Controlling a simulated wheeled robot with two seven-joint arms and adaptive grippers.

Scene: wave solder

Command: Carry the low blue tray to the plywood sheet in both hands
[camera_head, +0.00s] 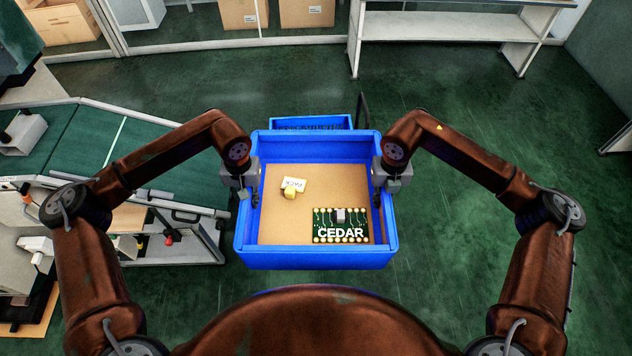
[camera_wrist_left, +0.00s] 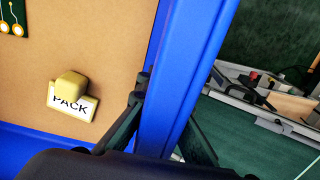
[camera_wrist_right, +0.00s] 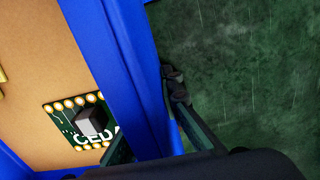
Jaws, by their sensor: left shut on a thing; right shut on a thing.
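The low blue tray (camera_head: 315,258) is held up in front of me, over the green floor. Its floor is tan, and inside it lie a green circuit board marked CEDAR (camera_head: 341,226) and a small yellow piece with a white PACK label (camera_head: 292,187). My left gripper (camera_head: 250,196) is shut on the tray's left wall; the left wrist view shows its fingers either side of the blue wall (camera_wrist_left: 182,70). My right gripper (camera_head: 382,194) is shut on the right wall, which also shows in the right wrist view (camera_wrist_right: 125,70). I cannot make out a plywood sheet for certain.
A second blue container (camera_head: 311,123) is just beyond the tray. A conveyor with a green bed (camera_head: 70,150) stands at the left. A pale shelf (camera_head: 445,27) and cardboard boxes (camera_head: 243,12) are at the back. The green floor at the right is clear.

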